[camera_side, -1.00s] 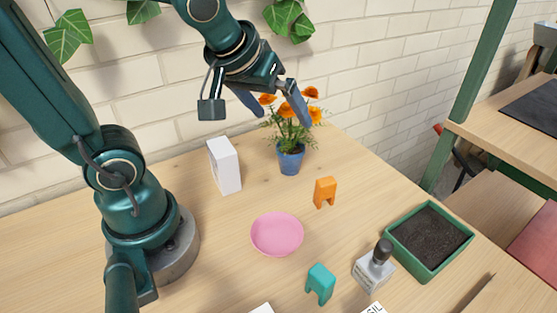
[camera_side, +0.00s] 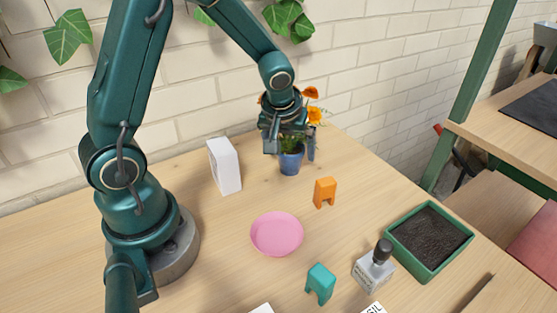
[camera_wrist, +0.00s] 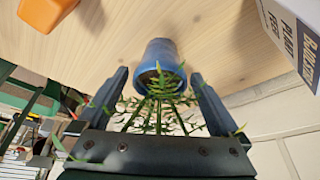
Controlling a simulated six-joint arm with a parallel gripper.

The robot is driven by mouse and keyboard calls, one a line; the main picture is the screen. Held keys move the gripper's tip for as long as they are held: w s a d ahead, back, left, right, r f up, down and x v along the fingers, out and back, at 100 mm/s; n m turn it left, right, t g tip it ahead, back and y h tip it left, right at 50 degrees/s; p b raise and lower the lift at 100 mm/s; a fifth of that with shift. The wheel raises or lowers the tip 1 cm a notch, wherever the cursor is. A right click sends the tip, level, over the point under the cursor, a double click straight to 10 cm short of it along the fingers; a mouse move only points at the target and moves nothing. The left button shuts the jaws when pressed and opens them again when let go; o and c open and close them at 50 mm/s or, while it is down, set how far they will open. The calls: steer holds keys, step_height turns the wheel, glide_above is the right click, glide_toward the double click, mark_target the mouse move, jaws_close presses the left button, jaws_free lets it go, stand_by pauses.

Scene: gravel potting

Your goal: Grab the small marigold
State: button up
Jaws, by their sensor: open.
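The small marigold stands upright in a blue pot (camera_side: 290,161) on the table near the wall, with orange flowers (camera_side: 312,93) showing behind my arm. My gripper (camera_side: 291,150) is lowered at the plant, in front of it and around its upper part in the side view. In the wrist view, the gripper's two fingers (camera_wrist: 160,88) are open on either side of the green leaves (camera_wrist: 160,95). The blue pot (camera_wrist: 160,57) lies just beyond the fingertips, between them. Contact with the plant cannot be told. Most of the flowers are hidden by my arm.
A white box (camera_side: 224,166) stands left of the pot. An orange block (camera_side: 325,192) is in front, right of a pink saucer (camera_side: 277,234). A teal block (camera_side: 320,284), a bottle (camera_side: 373,268) and a green soil tray (camera_side: 429,240) stand nearer the front.

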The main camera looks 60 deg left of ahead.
steer(key=shift+w+a+f, duration=0.15)
steer(key=shift+f, duration=0.4)
steer(key=c, duration=1.3)
steer(key=shift+c, duration=0.6)
steer(key=shift+r, duration=0.1)
